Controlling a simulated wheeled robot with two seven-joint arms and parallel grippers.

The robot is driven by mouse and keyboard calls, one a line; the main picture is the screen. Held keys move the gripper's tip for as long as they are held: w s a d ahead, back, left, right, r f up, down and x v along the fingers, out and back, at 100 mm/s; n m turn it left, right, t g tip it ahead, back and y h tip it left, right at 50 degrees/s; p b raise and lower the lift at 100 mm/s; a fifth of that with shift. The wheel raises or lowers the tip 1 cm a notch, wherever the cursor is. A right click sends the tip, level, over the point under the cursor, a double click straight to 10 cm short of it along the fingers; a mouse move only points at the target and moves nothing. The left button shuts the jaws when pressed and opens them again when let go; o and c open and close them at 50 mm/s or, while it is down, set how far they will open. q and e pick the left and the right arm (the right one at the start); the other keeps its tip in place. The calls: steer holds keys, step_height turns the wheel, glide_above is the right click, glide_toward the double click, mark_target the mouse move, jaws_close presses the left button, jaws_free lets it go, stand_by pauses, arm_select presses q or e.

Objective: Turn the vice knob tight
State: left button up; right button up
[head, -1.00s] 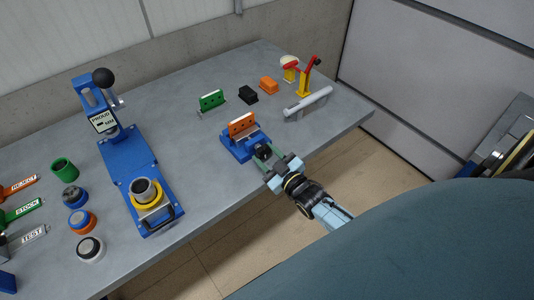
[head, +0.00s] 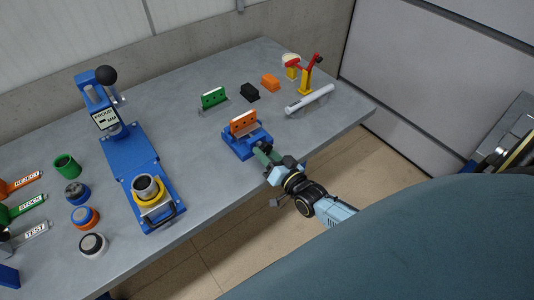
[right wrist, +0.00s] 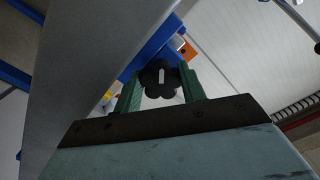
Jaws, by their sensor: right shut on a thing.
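The blue vice (head: 243,143) stands at the front edge of the grey table, with an orange plate (head: 243,122) with holes upright in it. In the right wrist view, the black lobed vice knob (right wrist: 159,79) with a pale bar mark sits between the two green fingers of my right gripper (right wrist: 160,92). My right gripper (head: 265,155) reaches the vice from the front in the head view and is shut on the knob. There the fingers and wrist largely hide the knob. My left gripper is not in view.
A blue press (head: 130,160) stands left of the vice. Left are several rings and labelled trays. The table's middle is clear.

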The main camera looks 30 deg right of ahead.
steer(key=m, duration=0.5)
steer(key=shift+a+r+m+b, duration=0.1)
steer(key=shift+m+b, duration=0.2)
steer(key=shift+b, duration=0.1)
stand_by(0.3)
steer(key=o, duration=1)
steer(key=shift+c, duration=0.2)
steer(key=shift+s, duration=0.1)
